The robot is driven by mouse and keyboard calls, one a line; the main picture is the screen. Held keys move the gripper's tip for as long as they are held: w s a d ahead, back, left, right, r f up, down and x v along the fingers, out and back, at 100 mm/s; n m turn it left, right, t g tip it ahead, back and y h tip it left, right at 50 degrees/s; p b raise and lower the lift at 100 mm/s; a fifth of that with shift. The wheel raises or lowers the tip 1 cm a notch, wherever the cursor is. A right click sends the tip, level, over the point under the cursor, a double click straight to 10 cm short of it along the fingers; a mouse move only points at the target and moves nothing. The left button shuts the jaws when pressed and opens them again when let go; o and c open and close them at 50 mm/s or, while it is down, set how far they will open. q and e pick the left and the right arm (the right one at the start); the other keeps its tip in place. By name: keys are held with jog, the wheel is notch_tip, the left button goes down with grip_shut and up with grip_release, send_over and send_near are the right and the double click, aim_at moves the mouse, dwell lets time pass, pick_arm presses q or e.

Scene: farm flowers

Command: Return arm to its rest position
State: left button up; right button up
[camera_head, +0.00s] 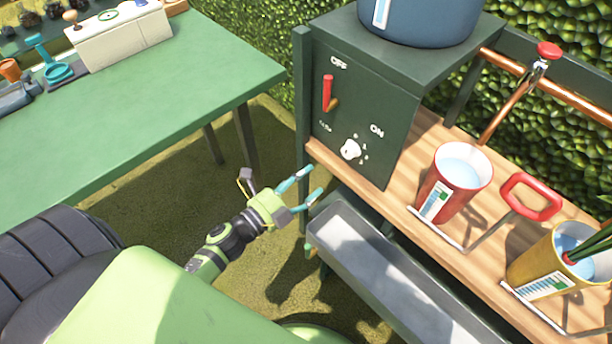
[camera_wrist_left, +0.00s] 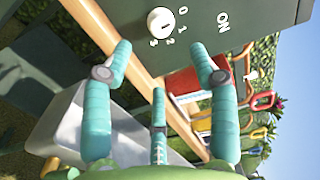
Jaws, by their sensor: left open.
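My left gripper (camera_head: 308,187) is open and empty, with teal fingers, in front of the dark green control panel (camera_head: 362,111). In the head view it is left of and below the white knob (camera_head: 350,149), apart from it. The panel also carries a red lever (camera_head: 327,93) near the OFF label. In the left wrist view my spread fingers (camera_wrist_left: 160,68) show with nothing between them, and the white knob (camera_wrist_left: 160,20) with its numbers is beyond them. My right gripper is not in view.
A grey trough (camera_head: 352,258) lies below the wooden shelf (camera_head: 405,165). On the shelf stand a red bucket (camera_head: 455,182) and a yellow bucket (camera_head: 560,260) with stems. A blue tank (camera_head: 420,18) sits on top. A green table (camera_head: 130,105) is at left, with open ground between.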

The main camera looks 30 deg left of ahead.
pick_arm(q)
jog(key=shift+f, duration=0.1)
jog(key=s+a+f+n+g+y+p, duration=0.1)
jog(key=s+f+n+g+y+p, duration=0.2)
jog(key=f, duration=0.5)
jog(key=s+a+f+n+g+y+p, duration=0.1)
jog(key=s+f+n+g, duration=0.1)
jog(key=s+f+n, duration=0.5)
jog(key=s+a+f+n+g+y+p, duration=0.1)
jog(key=s+f+n+g+y+p, duration=0.15)
jog(key=f, duration=0.55)
jog(key=s+d+f+n+g+p, duration=0.1)
jog(key=s+f+n+g, duration=0.2)
jog(key=s, duration=0.9)
jog(key=s+d+f+n+g+p, duration=0.1)
jog(key=s+f+n+g, duration=0.3)
jog(key=s, duration=0.8)
notch_tip(320, 180, down, 2)
jog(key=shift+g+p, duration=0.35)
jog(key=shift+g, duration=0.4)
jog(key=c, duration=0.3)
jog(key=shift+w, duration=0.1)
jog(key=shift+c, duration=0.6)
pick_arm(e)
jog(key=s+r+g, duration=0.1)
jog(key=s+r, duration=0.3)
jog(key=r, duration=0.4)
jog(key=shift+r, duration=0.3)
